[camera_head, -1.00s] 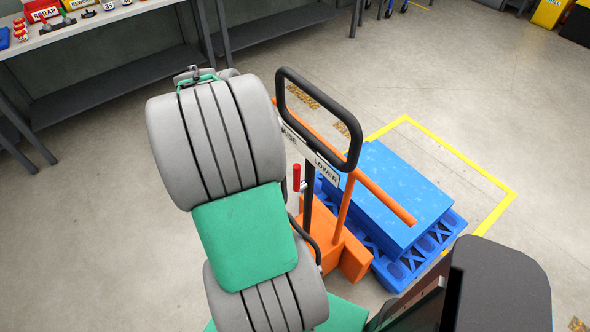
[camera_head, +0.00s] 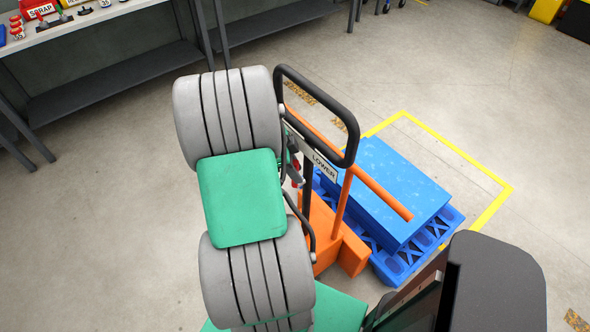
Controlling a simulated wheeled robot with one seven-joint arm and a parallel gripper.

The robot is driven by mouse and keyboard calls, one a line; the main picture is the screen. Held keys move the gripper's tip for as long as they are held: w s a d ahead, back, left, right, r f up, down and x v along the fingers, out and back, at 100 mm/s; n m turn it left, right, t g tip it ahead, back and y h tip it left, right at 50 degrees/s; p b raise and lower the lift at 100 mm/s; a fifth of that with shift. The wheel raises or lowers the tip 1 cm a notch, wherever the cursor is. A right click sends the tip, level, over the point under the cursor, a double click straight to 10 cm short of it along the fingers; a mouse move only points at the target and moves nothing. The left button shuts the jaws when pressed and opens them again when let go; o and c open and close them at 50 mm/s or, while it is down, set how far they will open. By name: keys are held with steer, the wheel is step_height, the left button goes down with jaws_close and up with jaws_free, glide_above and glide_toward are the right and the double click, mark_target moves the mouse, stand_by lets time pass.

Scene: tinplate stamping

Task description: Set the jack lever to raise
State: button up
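The orange pallet jack (camera_head: 352,254) stands right of my arm, with a black loop handle (camera_head: 355,135) on top. Its label plate shows LOWER (camera_head: 325,166); the plate's left part is hidden behind my arm. The jack lever (camera_head: 296,166), with a red grip, shows just below and left of that word. Only a small part of my gripper (camera_head: 293,150) shows, dark, at the right edge of my arm and close against the red grip. My arm hides the rest, so I cannot tell whether its fingers are open or touch the lever.
A blue pallet (camera_head: 390,262) carrying a blue slab (camera_head: 395,190) sits on the jack's right, inside a yellow floor outline (camera_head: 455,150). A workbench (camera_head: 100,18) with small items stands at the upper left. The floor on the left is clear.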

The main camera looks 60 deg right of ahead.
jaws_close()
steer(key=shift+w, duration=0.1)
stand_by(1.0)
